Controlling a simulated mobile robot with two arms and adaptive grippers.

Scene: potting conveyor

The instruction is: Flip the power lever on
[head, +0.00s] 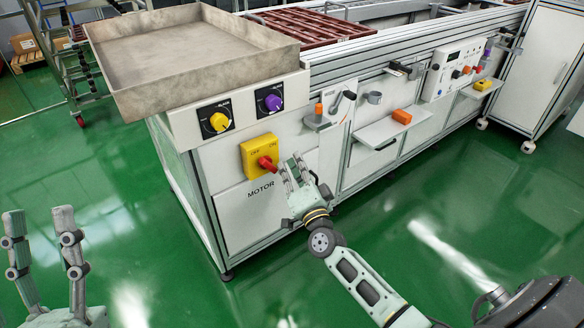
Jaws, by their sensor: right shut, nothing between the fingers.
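The power lever (267,163) is a red handle on a yellow box (248,150) marked OFF and ON, above the word MOTOR on the conveyor's front panel. The handle points to the lower right, towards the ON side. My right gripper (291,166) is just right of the handle, its fingers close together and empty. I cannot tell whether a fingertip touches the handle. My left gripper (38,214) is open and empty at the lower left, far from the lever.
A yellow knob (218,122) and a purple knob (273,103) sit above the box, under a large grey tray (190,65). To the right are small shelves with an orange block (402,117) and a control panel (450,70). Green floor is clear in front.

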